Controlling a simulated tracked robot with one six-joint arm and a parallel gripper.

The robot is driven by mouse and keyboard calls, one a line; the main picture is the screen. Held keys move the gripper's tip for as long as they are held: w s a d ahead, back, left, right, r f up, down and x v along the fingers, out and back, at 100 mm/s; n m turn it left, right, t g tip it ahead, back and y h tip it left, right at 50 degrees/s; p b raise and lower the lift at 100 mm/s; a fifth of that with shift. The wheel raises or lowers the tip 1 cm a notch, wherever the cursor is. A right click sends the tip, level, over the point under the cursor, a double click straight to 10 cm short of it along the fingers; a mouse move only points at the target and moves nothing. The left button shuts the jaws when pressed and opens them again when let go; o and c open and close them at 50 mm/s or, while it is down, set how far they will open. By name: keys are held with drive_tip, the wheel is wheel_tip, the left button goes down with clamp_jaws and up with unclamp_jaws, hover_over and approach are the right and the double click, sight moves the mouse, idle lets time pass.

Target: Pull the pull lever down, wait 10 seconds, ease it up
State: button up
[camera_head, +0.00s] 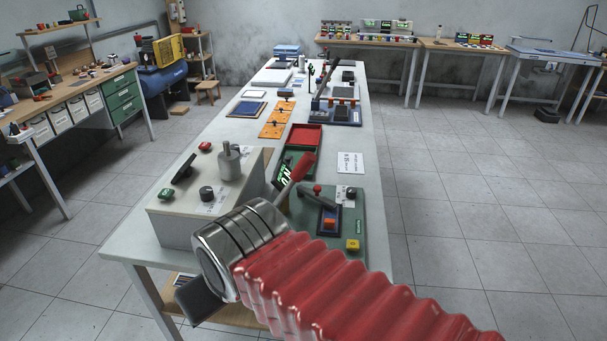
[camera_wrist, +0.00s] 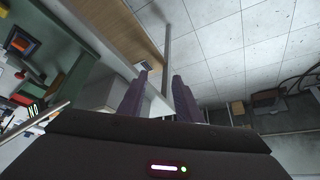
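A lever with a red grip (camera_head: 303,166) and a thin metal rod slants up to the right beside the green panel (camera_head: 357,222); its foot is hidden behind my arm. I cannot read a label that marks it as the pull lever. On the beige box (camera_head: 172,222) a black lever (camera_head: 184,167) also sticks up. My gripper shows only as a dark part (camera_head: 198,300) below my wrist, left of and lower than these levers. In the wrist view my gripper (camera_wrist: 161,75) has its two purple fingers apart with nothing held between them.
A red tray (camera_head: 304,138) and a paper sign (camera_head: 350,162) lie behind. The white bench (camera_head: 130,236) edge is near my gripper; open floor lies right.

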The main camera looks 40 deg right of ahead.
drive_tip(key=shift+o, duration=0.4)
drive_tip(key=shift+o, duration=0.6)
drive_tip(key=shift+r, duration=0.1)
drive_tip(key=w+d+r+m+g, duration=0.1)
drive_tip(key=d+r+m, duration=0.6)
drive_tip(key=m, duration=0.2)
drive_tip(key=w+d+r+m+g, duration=0.1)
drive_tip(key=d+r+m+g, duration=0.1)
drive_tip(key=d+r+m, duration=0.6)
drive_tip(key=w+d+r+m+g, duration=0.1)
drive_tip(key=d+r+m, duration=0.7)
drive_tip(key=m, duration=0.1)
drive_tip(key=shift+r+m+g+h, duration=0.2)
drive_tip(key=shift+m+g+h, duration=0.1)
drive_tip(key=shift+g+h, duration=0.1)
drive_tip(key=shift+w, duration=0.1)
